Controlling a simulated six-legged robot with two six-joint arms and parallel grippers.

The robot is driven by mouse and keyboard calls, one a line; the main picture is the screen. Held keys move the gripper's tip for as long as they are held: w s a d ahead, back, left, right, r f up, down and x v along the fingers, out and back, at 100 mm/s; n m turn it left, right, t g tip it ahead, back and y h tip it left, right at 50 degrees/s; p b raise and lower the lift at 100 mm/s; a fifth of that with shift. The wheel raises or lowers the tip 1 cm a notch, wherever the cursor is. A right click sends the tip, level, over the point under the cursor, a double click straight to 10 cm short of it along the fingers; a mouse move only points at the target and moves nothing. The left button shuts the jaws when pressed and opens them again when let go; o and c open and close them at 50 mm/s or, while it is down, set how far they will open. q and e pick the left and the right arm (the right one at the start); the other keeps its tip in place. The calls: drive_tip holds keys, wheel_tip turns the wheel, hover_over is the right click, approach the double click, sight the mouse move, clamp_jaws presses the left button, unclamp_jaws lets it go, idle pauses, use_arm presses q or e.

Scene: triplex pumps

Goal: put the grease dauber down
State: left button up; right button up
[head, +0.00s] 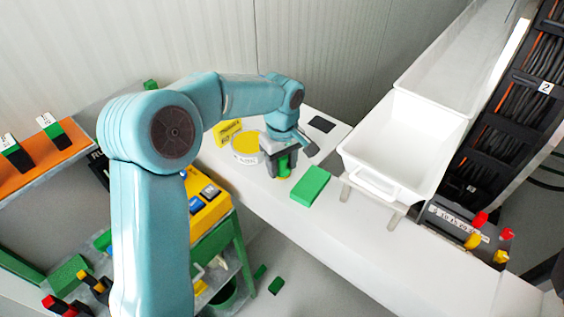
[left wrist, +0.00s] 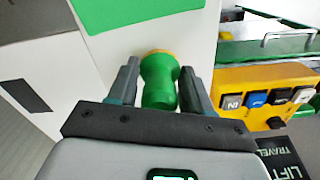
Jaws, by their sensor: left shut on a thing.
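The grease dauber (head: 283,166) has a green waisted handle and a yellow-orange end. My left gripper (head: 280,171) is shut on it, over the white bench top (head: 330,215). The dauber points down, its yellow end low at the bench surface; I cannot tell whether it touches. In the left wrist view the dauber (left wrist: 158,88) stands between the two dark fingers of my left gripper (left wrist: 159,80). A round white tub with yellow contents (head: 244,146) is just left of the gripper. My right gripper is not in view.
A green block (head: 310,183) lies close to the right of the gripper. A dark flat rectangle (head: 322,124) lies behind it. A yellow sign (head: 227,131) stands by the tub. A white bin (head: 390,140) stands at right. A yellow button box (head: 208,203) is below left. The front bench is clear.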

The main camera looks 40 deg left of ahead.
use_arm(q)
drive_tip(key=shift+d, duration=0.1)
drive_tip(key=shift+f, duration=0.15)
drive_tip(key=o, duration=0.9)
drive_tip(key=shift+r, duration=0.4)
wheel_tip(320, 180, up, 12)
drive_tip(key=shift+f, duration=0.15)
